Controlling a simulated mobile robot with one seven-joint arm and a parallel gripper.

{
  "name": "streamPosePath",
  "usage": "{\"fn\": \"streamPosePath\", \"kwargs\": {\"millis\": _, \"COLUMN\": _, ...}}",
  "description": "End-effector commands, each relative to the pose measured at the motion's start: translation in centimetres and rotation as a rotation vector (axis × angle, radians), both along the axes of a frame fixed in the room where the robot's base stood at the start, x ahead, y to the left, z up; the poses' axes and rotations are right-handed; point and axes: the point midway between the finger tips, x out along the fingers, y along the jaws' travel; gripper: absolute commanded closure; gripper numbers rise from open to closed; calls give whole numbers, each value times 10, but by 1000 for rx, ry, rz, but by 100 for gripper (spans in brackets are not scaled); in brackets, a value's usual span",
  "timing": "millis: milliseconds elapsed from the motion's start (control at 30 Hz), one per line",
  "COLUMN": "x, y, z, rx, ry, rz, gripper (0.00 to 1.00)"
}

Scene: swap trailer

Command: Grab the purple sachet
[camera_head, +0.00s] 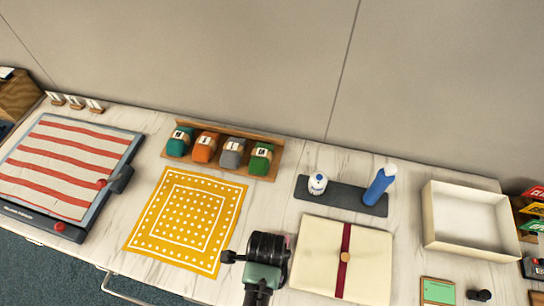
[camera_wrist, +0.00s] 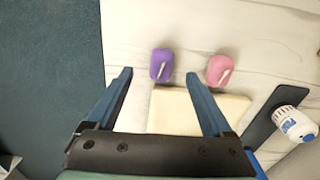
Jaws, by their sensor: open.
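The purple sachet (camera_wrist: 162,65) lies on the white marbled table in the wrist view, with a small pale tag or tie on it. It shows between and just beyond my gripper's fingertips (camera_wrist: 158,76). The fingers are spread and nothing is between them. A similar pink sachet (camera_wrist: 219,70) lies to its right, beyond the right finger. In the head view my gripper (camera_head: 262,262) is over the table's front, left of the cream pad, and I cannot make out the purple sachet there.
The cream pad (camera_head: 318,254) with a red band lies close to my gripper. A dark mat (camera_head: 340,197) holds a white bottle (camera_head: 318,183) and a blue bottle (camera_head: 380,186). A yellow dotted cloth (camera_head: 160,228) lies left. An open cream box (camera_head: 432,238) stands right.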

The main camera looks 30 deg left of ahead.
Motion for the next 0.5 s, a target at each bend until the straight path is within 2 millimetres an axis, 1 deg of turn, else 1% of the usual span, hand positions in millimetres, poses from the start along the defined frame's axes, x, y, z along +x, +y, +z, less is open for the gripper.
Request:
{"fn": "streamPosePath", "kwargs": {"millis": 67, "x": 0, "y": 0, "z": -7, "rx": 0, "ry": 1, "rz": 0, "gripper": 15}}
{"fn": "streamPosePath", "kwargs": {"millis": 267, "x": 0, "y": 0, "z": -16, "rx": 0, "ry": 1, "rz": 1, "gripper": 15}}
{"fn": "streamPosePath", "kwargs": {"millis": 500, "x": 2, "y": 1, "z": -44, "rx": 0, "ry": 1, "rz": 2, "gripper": 15}}
